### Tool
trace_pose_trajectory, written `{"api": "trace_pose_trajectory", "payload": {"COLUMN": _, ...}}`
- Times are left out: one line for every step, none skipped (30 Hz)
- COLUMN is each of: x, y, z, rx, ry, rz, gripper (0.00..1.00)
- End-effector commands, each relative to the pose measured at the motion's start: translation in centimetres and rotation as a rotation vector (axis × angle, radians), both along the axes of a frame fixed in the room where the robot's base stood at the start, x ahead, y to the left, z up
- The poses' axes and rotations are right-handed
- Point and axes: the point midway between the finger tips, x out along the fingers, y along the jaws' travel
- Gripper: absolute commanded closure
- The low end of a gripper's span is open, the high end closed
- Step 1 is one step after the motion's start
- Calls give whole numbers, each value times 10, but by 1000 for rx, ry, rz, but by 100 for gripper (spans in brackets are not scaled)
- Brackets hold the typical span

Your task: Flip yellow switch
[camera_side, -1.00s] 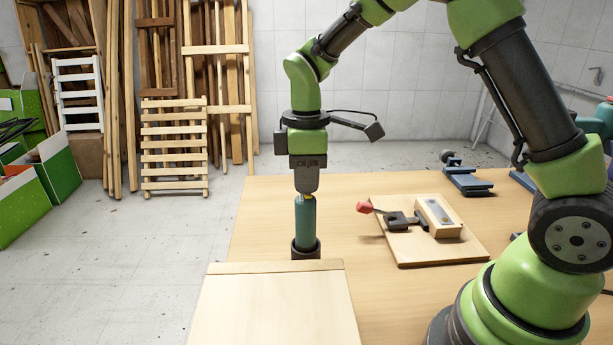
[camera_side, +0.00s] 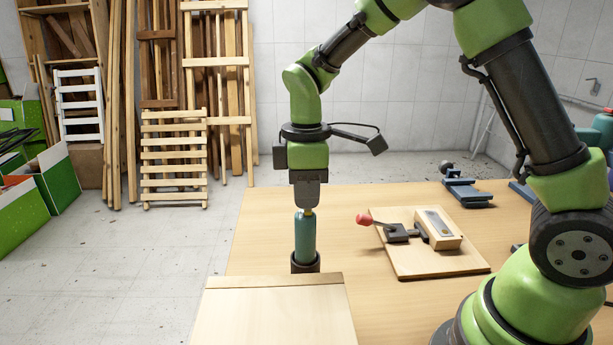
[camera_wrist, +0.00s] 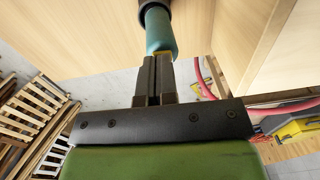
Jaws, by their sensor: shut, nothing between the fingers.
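A teal cylinder (camera_side: 305,236) stands upright in a dark round holder (camera_side: 305,264) on the wooden table. A small yellow piece, which looks like the yellow switch (camera_side: 308,211), shows at its top. In the wrist view the yellow switch (camera_wrist: 163,53) lies at the near end of the teal cylinder (camera_wrist: 159,30), right by my fingertips. My gripper (camera_side: 308,207) points straight down above the cylinder, with its fingers shut and empty. Its fingertips (camera_wrist: 156,60) are at or very close to the switch. I cannot tell whether they touch it, and they partly hide it.
A pale wooden box (camera_side: 275,315) stands in front of the cylinder. To the right, a toggle clamp with a red knob (camera_side: 363,219) sits on a wooden board (camera_side: 415,262). A blue vise (camera_side: 466,192) is farther back. Bare table lies between cylinder and board.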

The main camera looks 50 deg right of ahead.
Motion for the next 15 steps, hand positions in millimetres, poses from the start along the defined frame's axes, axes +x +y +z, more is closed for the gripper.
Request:
{"api": "trace_pose_trajectory", "payload": {"x": 1, "y": -1, "z": 3, "rx": 0, "ry": -3, "rz": -1, "gripper": 100}}
{"api": "trace_pose_trajectory", "payload": {"x": 1, "y": -1, "z": 6, "rx": -1, "ry": -4, "rz": -1, "gripper": 100}}
{"api": "trace_pose_trajectory", "payload": {"x": 2, "y": -1, "z": 11, "rx": 0, "ry": -4, "rz": -1, "gripper": 100}}
{"api": "trace_pose_trajectory", "payload": {"x": 3, "y": -2, "z": 15, "rx": 1, "ry": -6, "rz": -1, "gripper": 100}}
{"api": "trace_pose_trajectory", "payload": {"x": 3, "y": -3, "z": 20, "rx": 1, "ry": -6, "rz": -1, "gripper": 100}}
{"api": "trace_pose_trajectory", "payload": {"x": 5, "y": -4, "z": 28, "rx": 0, "ry": -8, "rz": -1, "gripper": 100}}
{"api": "trace_pose_trajectory", "payload": {"x": 5, "y": -4, "z": 34, "rx": 1, "ry": -9, "rz": -1, "gripper": 100}}
{"api": "trace_pose_trajectory", "payload": {"x": 6, "y": -5, "z": 41, "rx": 0, "ry": -8, "rz": -2, "gripper": 100}}
{"api": "trace_pose_trajectory", "payload": {"x": 8, "y": -6, "z": 50, "rx": 1, "ry": -9, "rz": -1, "gripper": 100}}
{"api": "trace_pose_trajectory", "payload": {"x": 9, "y": -7, "z": 57, "rx": 0, "ry": -10, "rz": -1, "gripper": 100}}
{"api": "trace_pose_trajectory", "payload": {"x": 9, "y": -8, "z": 64, "rx": 1, "ry": -9, "rz": -1, "gripper": 100}}
{"api": "trace_pose_trajectory", "payload": {"x": 10, "y": -9, "z": 73, "rx": -1, "ry": -9, "rz": -1, "gripper": 100}}
{"api": "trace_pose_trajectory", "payload": {"x": 11, "y": -10, "z": 79, "rx": 0, "ry": -10, "rz": -1, "gripper": 100}}
{"api": "trace_pose_trajectory", "payload": {"x": 12, "y": -11, "z": 86, "rx": -1, "ry": -9, "rz": -1, "gripper": 100}}
{"api": "trace_pose_trajectory", "payload": {"x": 13, "y": -12, "z": 94, "rx": 0, "ry": -10, "rz": -2, "gripper": 100}}
